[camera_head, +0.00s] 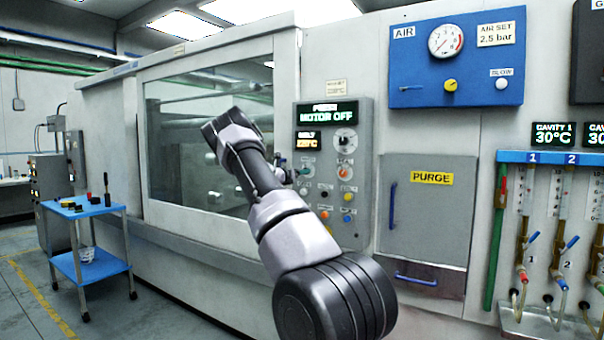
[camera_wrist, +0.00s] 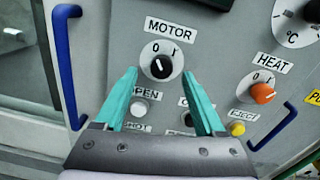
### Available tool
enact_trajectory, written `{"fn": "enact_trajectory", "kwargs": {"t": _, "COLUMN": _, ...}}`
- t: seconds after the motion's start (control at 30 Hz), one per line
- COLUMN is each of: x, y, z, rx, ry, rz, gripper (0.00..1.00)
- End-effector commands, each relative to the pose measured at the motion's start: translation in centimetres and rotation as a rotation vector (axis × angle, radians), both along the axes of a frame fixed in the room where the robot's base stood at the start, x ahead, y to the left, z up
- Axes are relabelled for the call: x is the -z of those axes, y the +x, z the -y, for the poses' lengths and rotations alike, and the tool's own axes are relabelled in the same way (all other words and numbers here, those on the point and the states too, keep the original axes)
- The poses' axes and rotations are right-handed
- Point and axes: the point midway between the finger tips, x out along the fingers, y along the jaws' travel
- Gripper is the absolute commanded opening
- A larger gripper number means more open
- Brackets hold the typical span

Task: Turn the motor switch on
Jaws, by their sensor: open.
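The motor switch (camera_wrist: 161,66) is a round black knob on a white dial under the MOTOR label in the wrist view. The dial carries 0 at upper left and I at upper right. The knob's white mark appears tilted toward the 0. My gripper (camera_wrist: 160,76) is open, with its teal fingers on either side of and just below the knob. I cannot tell whether they touch it. In the head view, my arm reaches to the left edge of the control panel (camera_head: 364,208) and hides part of it. The display (camera_head: 326,116) reads MOTOR OFF.
The orange HEAT knob (camera_wrist: 262,93) lies to the right. The white OPEN button (camera_wrist: 139,107) and yellow EJECT button (camera_wrist: 237,129) lie below. A blue handle (camera_wrist: 68,70) stands out at left. The PURGE door (camera_head: 427,215) is right of the panel.

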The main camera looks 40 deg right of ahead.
Motion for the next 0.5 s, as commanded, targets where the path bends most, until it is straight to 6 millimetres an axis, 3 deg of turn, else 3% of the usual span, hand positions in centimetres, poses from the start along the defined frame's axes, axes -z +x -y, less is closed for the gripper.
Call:
{"fn": "enact_trajectory", "kwargs": {"t": 0.2, "x": 0.0, "y": 1.0, "z": 2.4, "rx": 0.001, "ry": 0.001, "rz": 0.002, "gripper": 0.72}}
{"fn": "enact_trajectory", "kwargs": {"t": 0.5, "x": 0.0, "y": 1.3, "z": 2.8, "rx": 0.0, "ry": 0.002, "rz": 0.002, "gripper": 0.72}}
